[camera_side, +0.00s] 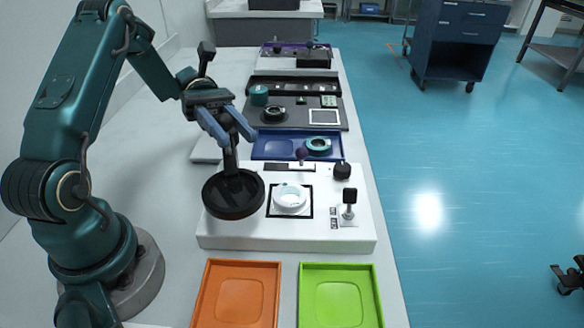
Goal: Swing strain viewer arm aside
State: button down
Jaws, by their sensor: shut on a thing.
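The strain viewer has a thick white base (300,242) on the table. A dark round disc (222,209) with a raised rim is at the base's left end, and a dark upright post (231,160) rises from it. My gripper (230,138) points down over the disc, with its blue fingers closed on the top of the post. A white ring (291,198) lies inside a black square outline to the right of the disc, uncovered. The joint between the disc and the base is hidden.
A black-topped knob (349,197) stands at the base's right side, and a round black knob (342,171) behind it. An orange tray (237,294) and a green tray (339,295) lie in front. A blue tray (270,147) holding a teal ring (318,145) is behind.

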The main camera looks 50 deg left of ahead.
dwell(0.5)
jog(key=c, duration=0.5)
grip_release()
jog(key=shift+c, duration=0.2)
